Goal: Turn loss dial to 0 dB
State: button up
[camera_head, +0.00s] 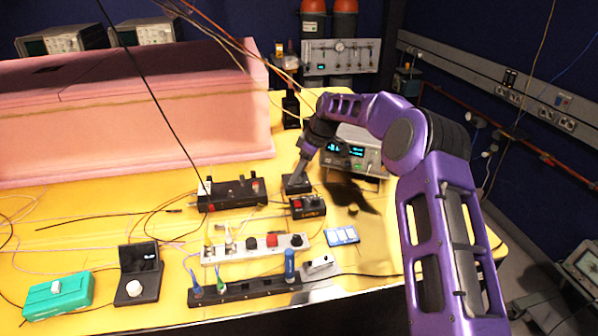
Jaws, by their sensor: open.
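No dial in view has readable markings, so I cannot tell which one is the loss dial. A black device with a small screen has a white knob (134,289) at the front left. A green box (58,297) beside it carries another pale knob (57,287). My gripper (299,172) is open and points down over a small black box (297,187) near the table's middle. It is small and dark here, and I cannot tell whether the fingers touch that box. It is far from both pale knobs.
A lit instrument (352,152) is behind my arm. A power strip (255,247), a blue card (341,236) and loose cables lie in front. A pink foam enclosure (130,120) fills the back left.

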jog(key=v, duration=1.7)
jog(key=shift+s+d+r, duration=0.15)
jog(key=shift+s, duration=0.05)
